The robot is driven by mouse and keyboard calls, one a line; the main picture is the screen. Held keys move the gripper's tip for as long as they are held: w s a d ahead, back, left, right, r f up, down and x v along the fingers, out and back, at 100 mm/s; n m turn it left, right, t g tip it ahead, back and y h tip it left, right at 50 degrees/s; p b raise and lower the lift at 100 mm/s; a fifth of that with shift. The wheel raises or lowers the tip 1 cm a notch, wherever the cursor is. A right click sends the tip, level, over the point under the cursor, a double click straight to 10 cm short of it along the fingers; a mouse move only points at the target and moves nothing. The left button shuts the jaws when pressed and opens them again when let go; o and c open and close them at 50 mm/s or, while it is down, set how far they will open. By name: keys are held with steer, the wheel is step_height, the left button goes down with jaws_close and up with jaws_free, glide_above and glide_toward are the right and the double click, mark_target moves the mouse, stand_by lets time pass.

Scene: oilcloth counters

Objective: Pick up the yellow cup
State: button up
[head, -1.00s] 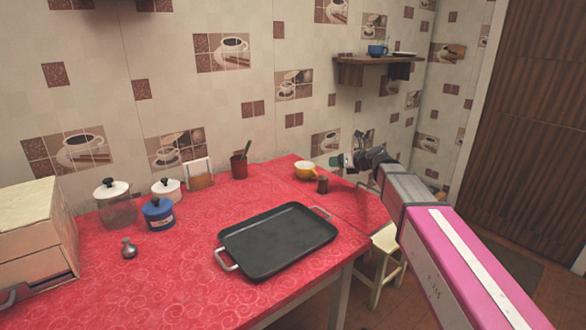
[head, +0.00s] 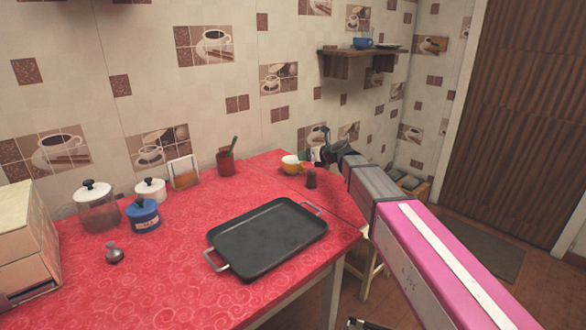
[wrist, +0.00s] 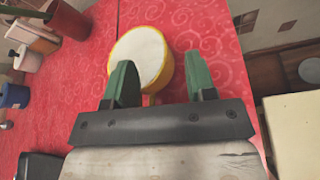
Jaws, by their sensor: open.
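The yellow cup (head: 291,165) stands on the red oilcloth table near its far right part. In the wrist view the cup (wrist: 141,54) shows a yellow rim around a white inside, with its handle partly hidden by my gripper. My gripper (wrist: 156,82) is open, its two green fingers apart at the near side of the cup, overlapping its lower edge in the picture. Whether they touch it I cannot tell. In the head view my gripper (head: 312,155) is just right of the cup.
A black tray (head: 266,238) lies nearer on the table (head: 180,260). A brown pot (head: 225,163) stands left of the cup. A wall shelf (head: 350,55) hangs above right.

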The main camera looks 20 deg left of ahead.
mark_target(296, 157)
steer(key=x, duration=0.3)
steer(key=shift+a, duration=0.1)
jaws_close()
steer(key=shift+r, duration=0.1)
